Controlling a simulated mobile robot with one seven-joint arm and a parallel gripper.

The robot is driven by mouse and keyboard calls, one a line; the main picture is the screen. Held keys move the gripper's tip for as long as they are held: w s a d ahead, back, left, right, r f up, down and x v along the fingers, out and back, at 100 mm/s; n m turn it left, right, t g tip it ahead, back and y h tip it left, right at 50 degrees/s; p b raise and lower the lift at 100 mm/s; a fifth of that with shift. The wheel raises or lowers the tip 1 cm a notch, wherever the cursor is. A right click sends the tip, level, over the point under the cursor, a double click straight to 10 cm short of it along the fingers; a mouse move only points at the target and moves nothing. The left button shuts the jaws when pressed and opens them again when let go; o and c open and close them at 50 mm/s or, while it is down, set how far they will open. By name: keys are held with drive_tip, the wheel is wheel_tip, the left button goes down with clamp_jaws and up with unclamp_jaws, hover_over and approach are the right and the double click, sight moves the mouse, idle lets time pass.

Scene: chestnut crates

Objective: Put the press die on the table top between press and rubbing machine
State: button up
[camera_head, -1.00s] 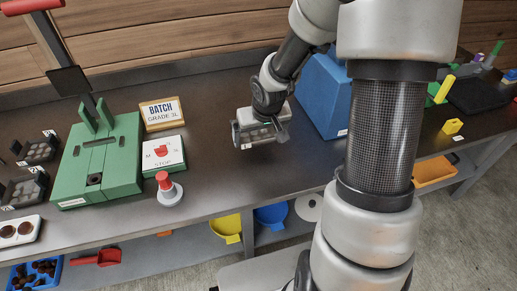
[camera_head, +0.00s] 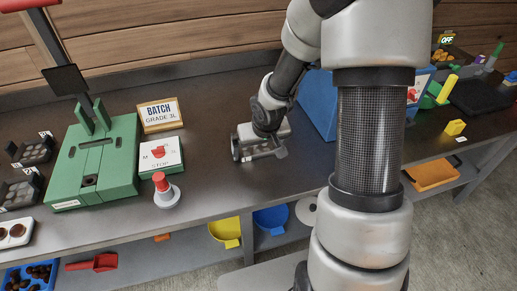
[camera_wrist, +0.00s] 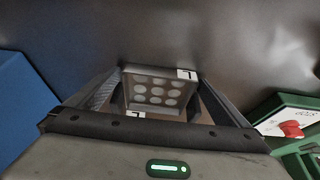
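The press die (camera_wrist: 157,90) is a grey block with several round pockets and small white number labels. In the wrist view it sits between the two fingers of my gripper (camera_wrist: 155,104), which look closed on its sides. In the head view my gripper (camera_head: 260,148) holds the die (camera_head: 259,151) low at the table top (camera_head: 215,190); I cannot tell whether it touches. The green press (camera_head: 95,165) with its red lever stands to the left. The blue machine (camera_head: 318,105), seemingly the rubbing machine, stands to the right, partly hidden by my arm.
A white stop panel (camera_head: 160,153), a red-topped button (camera_head: 163,188) and a batch sign (camera_head: 159,114) stand beside the press. More dies (camera_head: 33,150) lie at far left. Yellow (camera_head: 225,230) and blue (camera_head: 270,218) bins are below. The table around the die is clear.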

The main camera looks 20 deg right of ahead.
drive_tip(key=shift+r, duration=0.25)
drive_tip(key=p+v, duration=0.6)
drive_tip(key=v, duration=0.5)
drive_tip(key=shift+s+r, duration=0.15)
drive_tip(key=shift+r, duration=0.25)
idle(1.2)
